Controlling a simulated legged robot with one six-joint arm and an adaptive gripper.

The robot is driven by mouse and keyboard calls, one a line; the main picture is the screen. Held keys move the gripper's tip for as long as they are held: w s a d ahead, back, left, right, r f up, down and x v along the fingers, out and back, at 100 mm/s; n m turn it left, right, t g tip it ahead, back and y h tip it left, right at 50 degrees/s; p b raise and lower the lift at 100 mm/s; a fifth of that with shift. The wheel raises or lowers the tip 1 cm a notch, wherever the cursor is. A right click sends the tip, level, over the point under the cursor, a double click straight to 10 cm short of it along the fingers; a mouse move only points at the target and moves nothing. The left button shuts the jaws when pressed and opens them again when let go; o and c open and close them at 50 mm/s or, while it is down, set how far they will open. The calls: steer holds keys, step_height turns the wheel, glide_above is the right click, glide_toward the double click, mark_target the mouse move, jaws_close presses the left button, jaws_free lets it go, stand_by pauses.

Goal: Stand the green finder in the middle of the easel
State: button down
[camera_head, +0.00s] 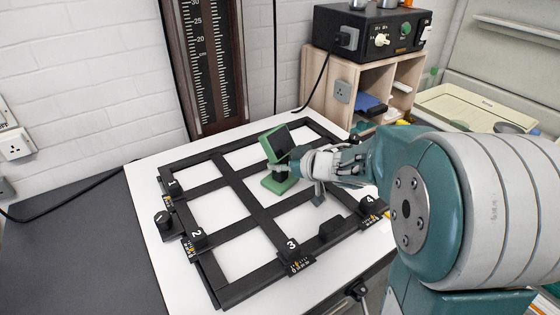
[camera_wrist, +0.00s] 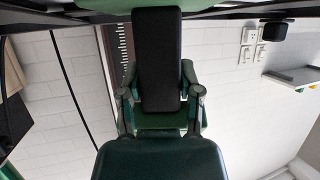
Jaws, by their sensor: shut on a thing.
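The green finder (camera_head: 277,146) has a tilted head with a dark face, a short post and a flat green base (camera_head: 279,184). In the head view it is upright over the right part of the easel; I cannot tell whether its base touches the easel. My gripper (camera_head: 296,160) comes from the right and is shut on the finder. In the wrist view the finder's black face (camera_wrist: 160,60) stands between the two fingers (camera_wrist: 160,95). The easel (camera_head: 241,190) is a black frame with crossing bars on a white board. Part of its far right side is hidden behind my arm.
Numbered black knobs line the easel's edges, such as knob 1 (camera_head: 172,189) and knob 3 (camera_head: 293,249). A dark column with a scale (camera_head: 203,60) stands behind. A wooden shelf (camera_head: 345,80) carries a black control box (camera_head: 370,33). A cream tray (camera_head: 470,108) lies at the right.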

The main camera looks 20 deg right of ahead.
stand_by(0.4)
steer(key=shift+c, duration=1)
jaws_free()
steer(key=shift+f, duration=0.15)
steer(key=shift+s+d, duration=0.1)
steer(key=shift+s, duration=0.05)
steer(key=shift+v, duration=3.9)
steer(key=v, duration=1.2)
